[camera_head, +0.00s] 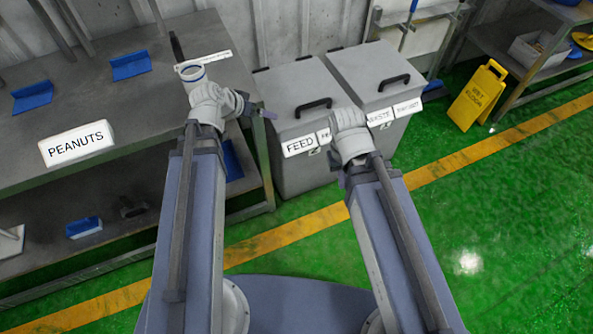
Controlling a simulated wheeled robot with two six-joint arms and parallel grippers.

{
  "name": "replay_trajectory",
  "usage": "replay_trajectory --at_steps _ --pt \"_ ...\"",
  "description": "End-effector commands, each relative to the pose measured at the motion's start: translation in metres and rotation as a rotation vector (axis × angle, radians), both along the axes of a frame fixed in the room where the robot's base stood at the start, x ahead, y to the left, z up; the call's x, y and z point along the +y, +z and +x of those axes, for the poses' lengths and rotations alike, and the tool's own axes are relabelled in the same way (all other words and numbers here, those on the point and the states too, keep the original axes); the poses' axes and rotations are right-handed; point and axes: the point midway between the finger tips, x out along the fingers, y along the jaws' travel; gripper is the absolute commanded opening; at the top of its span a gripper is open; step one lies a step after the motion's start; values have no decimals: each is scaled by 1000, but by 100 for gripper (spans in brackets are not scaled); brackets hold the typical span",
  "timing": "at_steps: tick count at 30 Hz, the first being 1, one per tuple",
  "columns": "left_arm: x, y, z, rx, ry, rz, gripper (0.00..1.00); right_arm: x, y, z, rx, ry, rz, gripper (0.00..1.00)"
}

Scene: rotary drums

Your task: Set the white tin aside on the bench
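A white tin (191,72) with a blue ring around its open top shows at the right end of the grey bench (100,88). It appears upright, and my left arm's end partly covers it. My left gripper (208,98) is right at the tin, but its fingers are hard to make out. I cannot tell whether they touch or hold the tin. My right gripper (350,132) is out over the front of the grey bins, away from the bench.
Two grey lidded bins (300,95) stand right of the bench, one labelled FEED. Blue holders (130,65) and a PEANUTS sign (77,143) are on the bench. A dark upright rod (176,46) is behind the tin. A yellow wet-floor sign (477,95) stands right. The bench's middle is clear.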

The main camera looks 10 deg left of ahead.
Motion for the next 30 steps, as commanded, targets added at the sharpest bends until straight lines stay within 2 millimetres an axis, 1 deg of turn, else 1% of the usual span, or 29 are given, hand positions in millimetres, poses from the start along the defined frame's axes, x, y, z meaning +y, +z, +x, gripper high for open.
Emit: replay_trajectory --at_steps 1,2,3,5,6,9,13,15,18,22,30 --pt "-29 -10 -13 73 -44 15 100 0 0 0 0 0 0 0" --pt "-44 -16 -22 123 -63 30 100 0 0 0 0 0 0 0" --pt "-62 -24 -36 190 -86 53 100 0 0 0 0 0 0 0" --pt "-86 -35 -58 289 -109 101 100 0 0 0 0 0 0 0" --pt "-98 -40 -72 350 -118 136 100 0 0 0 0 0 0 0" --pt "-120 -49 -105 475 -116 235 100 0 0 0 0 0 0 0" --pt "-134 -53 -137 577 -90 354 100 0 0 0 0 0 0 0" --pt "-137 -53 -148 609 -71 403 100 0 0 0 0 0 0 0" --pt "-139 -52 -158 634 -51 447 100 0 0 0 0 0 0 0" --pt "-139 -52 -162 644 -39 468 100 0 0 0 0 0 0 0" --pt "-139 -52 -161 643 -38 466 100 0 0 0 0 0 0 0"
